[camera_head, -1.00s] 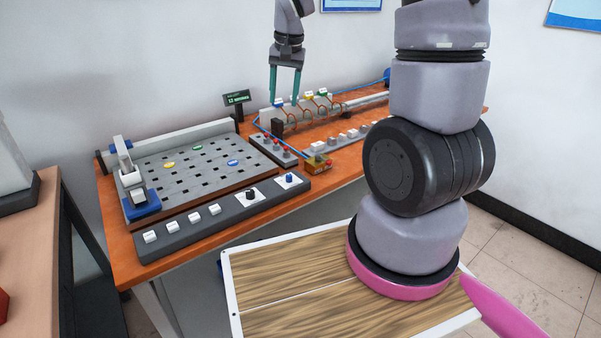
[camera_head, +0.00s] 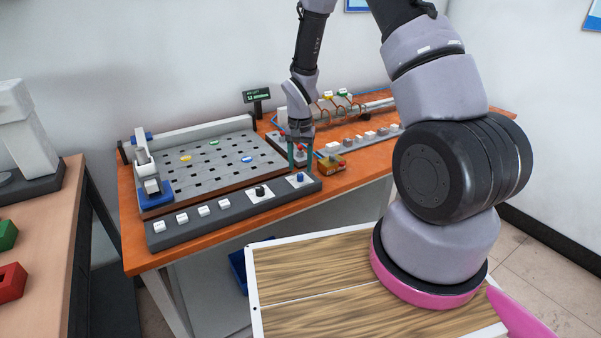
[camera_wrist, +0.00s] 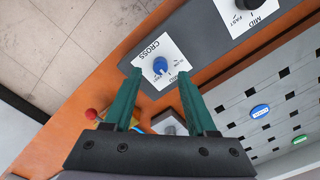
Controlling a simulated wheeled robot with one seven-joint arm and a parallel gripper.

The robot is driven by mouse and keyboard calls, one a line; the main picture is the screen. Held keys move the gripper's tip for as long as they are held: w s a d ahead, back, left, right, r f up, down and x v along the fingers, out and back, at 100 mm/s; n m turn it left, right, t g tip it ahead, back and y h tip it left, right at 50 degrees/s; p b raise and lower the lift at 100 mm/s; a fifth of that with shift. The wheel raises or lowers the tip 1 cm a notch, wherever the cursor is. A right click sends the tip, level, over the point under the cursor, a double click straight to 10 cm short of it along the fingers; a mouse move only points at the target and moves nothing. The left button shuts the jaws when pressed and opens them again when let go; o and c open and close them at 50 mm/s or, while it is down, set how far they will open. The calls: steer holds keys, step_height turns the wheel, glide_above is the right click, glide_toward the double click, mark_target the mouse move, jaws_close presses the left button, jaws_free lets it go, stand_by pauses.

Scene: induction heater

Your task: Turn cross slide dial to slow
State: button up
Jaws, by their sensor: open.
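The cross slide dial is a small blue knob (camera_wrist: 160,66) on a white plate lettered CROSS. In the head view the blue dial (camera_head: 300,178) is at the right end of the dark grey control panel (camera_head: 190,238). My gripper (camera_head: 301,163) hangs pointing down just above and behind that end. In the wrist view the green fingers of my gripper (camera_wrist: 160,75) are spread, with the blue dial between and slightly beyond their tips. Nothing is held, and contact cannot be told. The dial's exact setting is too small to read.
A black knob (camera_head: 260,191) on a white plate sits left of the blue dial, with several white buttons farther left. The slotted grey bed (camera_head: 215,165) lies behind the panel. A brass-coloured block (camera_head: 330,165) and red-topped parts stand close to the right of my gripper.

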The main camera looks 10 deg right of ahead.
mark_target(300, 175)
steer(key=shift+f, duration=1.65)
jaws_close()
steer(key=shift+n, duration=0.3)
steer(key=n, duration=0.5)
steer(key=shift+n, duration=0.3)
steer(key=n, duration=0.5)
steer(key=shift+n, duration=0.3)
